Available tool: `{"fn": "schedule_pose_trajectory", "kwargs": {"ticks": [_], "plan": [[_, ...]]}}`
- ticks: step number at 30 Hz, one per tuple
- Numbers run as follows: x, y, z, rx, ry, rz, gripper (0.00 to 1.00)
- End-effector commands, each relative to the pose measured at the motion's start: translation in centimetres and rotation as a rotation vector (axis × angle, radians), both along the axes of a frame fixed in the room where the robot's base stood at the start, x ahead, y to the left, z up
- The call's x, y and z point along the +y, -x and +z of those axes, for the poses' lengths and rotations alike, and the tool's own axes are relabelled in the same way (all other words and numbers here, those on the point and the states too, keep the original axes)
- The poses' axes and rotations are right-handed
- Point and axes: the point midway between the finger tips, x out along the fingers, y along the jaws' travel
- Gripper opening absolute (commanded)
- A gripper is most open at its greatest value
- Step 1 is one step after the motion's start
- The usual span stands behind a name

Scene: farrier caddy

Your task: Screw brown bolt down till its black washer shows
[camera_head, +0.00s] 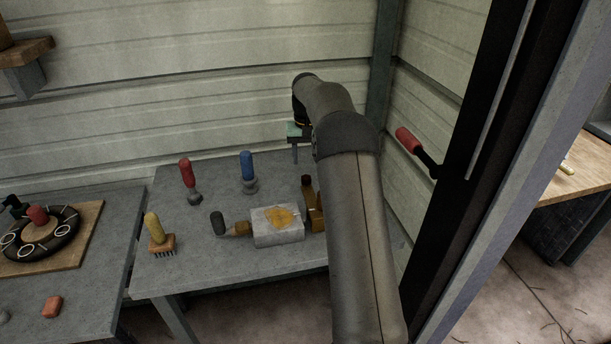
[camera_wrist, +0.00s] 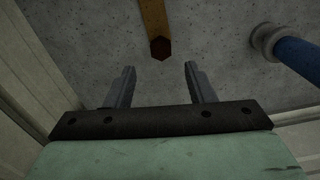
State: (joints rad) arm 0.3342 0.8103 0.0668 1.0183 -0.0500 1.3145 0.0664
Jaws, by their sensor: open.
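The brown bolt (camera_head: 307,182) stands up at the right end of the bench fixture, beside a yellow-brown wooden piece (camera_head: 314,208). In the wrist view its dark brown hexagonal head (camera_wrist: 160,47) shows in front of a yellow-brown strip (camera_wrist: 153,15). I cannot make out a black washer in either view. My gripper (camera_wrist: 160,78) is open and empty, and the bolt head appears beyond its fingertips, roughly centred between them. In the head view my gripper (camera_head: 295,152) is behind and above the bolt, partly hidden by my arm.
A blue-handled tool (camera_head: 247,170), a red-handled tool (camera_head: 187,176) and a yellow-handled brush (camera_head: 155,228) stand on the grey bench (camera_head: 195,270). A red-handled lever (camera_head: 408,141) is at right.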

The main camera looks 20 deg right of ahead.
Motion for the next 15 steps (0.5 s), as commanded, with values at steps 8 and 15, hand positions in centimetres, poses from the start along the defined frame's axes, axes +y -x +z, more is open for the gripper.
{"fn": "schedule_pose_trajectory", "kwargs": {"ticks": [8, 15], "plan": [[0.0, 0.1, -5.3, 0.003, 0.0, 0.0, 0.49], [0.0, 0.0, -7.1, 0.0, 0.0, 0.001, 0.49]]}}
